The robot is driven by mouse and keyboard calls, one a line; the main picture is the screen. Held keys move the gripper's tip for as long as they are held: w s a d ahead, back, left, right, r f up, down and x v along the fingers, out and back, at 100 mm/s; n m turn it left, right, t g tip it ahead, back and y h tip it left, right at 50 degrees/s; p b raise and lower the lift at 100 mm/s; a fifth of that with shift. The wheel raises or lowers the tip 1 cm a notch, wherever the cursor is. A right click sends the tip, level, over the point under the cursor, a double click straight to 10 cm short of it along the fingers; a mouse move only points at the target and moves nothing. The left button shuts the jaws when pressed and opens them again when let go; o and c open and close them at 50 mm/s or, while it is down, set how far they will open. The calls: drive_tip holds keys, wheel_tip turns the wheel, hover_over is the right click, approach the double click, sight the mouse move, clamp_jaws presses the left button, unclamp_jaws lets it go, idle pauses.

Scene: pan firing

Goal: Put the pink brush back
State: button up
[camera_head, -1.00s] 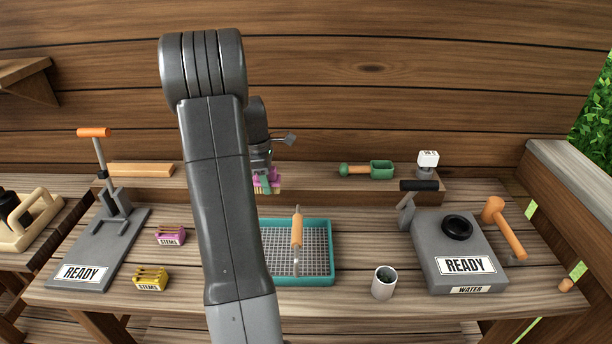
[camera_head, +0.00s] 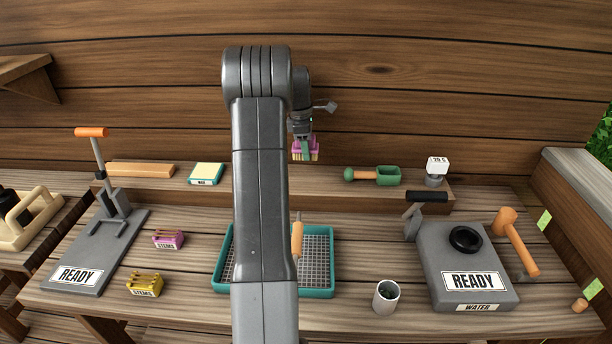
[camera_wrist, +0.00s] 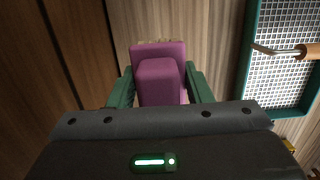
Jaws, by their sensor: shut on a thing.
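The pink brush (camera_head: 314,151) has a pink-purple body with pale bristles pointing down. My gripper (camera_head: 306,150) is shut on it and holds it in the air above the back shelf, right of my arm. In the wrist view the brush's pink block (camera_wrist: 158,80) sits between my two green fingers (camera_wrist: 160,90). Its bristles are mostly hidden there. My arm covers the middle part of the shelf and some of the tray in the head view.
The shelf (camera_head: 335,183) bears a yellow pad (camera_head: 206,174), an orange-brown bar (camera_head: 140,170), a green scoop (camera_head: 388,175) and a white-topped item (camera_head: 437,166). Below lie a teal mesh tray (camera_head: 320,292) with an orange-handled tool (camera_head: 297,240), a cup (camera_head: 386,296) and a grey READY block (camera_head: 440,262).

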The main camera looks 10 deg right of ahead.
sight(307, 179)
wheel_tip(307, 179, down, 8)
drive_tip(key=shift+f+p, duration=0.2)
drive_tip(key=shift+p, duration=0.65)
drive_tip(key=shift+f, duration=0.1)
drive_tip(key=shift+f, duration=0.15)
drive_tip(key=o, duration=1.1)
